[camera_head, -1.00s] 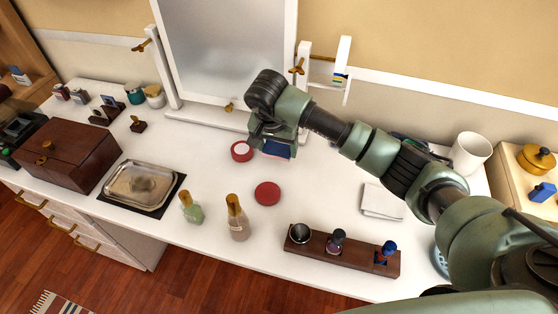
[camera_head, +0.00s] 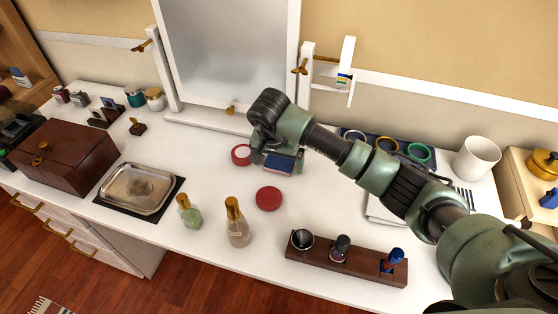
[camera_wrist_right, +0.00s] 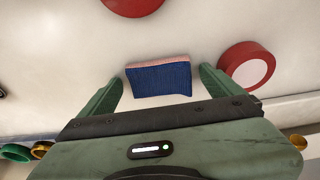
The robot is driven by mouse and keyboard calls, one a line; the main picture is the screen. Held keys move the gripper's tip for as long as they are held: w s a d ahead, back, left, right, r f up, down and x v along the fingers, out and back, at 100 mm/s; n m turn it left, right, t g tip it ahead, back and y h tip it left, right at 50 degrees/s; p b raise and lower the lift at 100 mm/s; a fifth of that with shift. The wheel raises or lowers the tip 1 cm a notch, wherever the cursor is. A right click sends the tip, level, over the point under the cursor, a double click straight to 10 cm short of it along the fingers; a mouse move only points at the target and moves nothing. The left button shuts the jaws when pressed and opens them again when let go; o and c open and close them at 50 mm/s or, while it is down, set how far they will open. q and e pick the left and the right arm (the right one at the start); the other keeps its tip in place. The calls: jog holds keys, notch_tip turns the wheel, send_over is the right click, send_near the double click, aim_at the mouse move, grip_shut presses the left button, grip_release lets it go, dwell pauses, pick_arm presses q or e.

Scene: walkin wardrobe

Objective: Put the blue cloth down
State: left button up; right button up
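The blue cloth (camera_head: 279,167) is a small folded pad with a pinkish edge. It also shows in the right wrist view (camera_wrist_right: 160,80), where it appears to lie on the white tabletop. My right gripper (camera_head: 278,160) is low over the table in front of the mirror. Its fingers (camera_wrist_right: 160,76) are apart on either side of the cloth, with a gap on both sides. Whether the cloth's rear edge touches the gripper is hard to tell. My left gripper is not in view.
A red-rimmed round container (camera_head: 241,155) stands close left of the gripper, and a red lid (camera_head: 268,199) lies nearer. Two bottles (camera_head: 237,228) (camera_head: 188,212) stand in front. A dark wooden holder (camera_head: 345,259) is at the front edge. The mirror (camera_head: 228,55) stands behind.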

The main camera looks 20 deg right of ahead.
jog(key=shift+r+p, duration=0.3)
jog(key=v, duration=1.1)
jog(key=shift+s+r+b, duration=0.15)
jog(key=shift+r+b, duration=0.2)
jog(key=shift+b, duration=0.05)
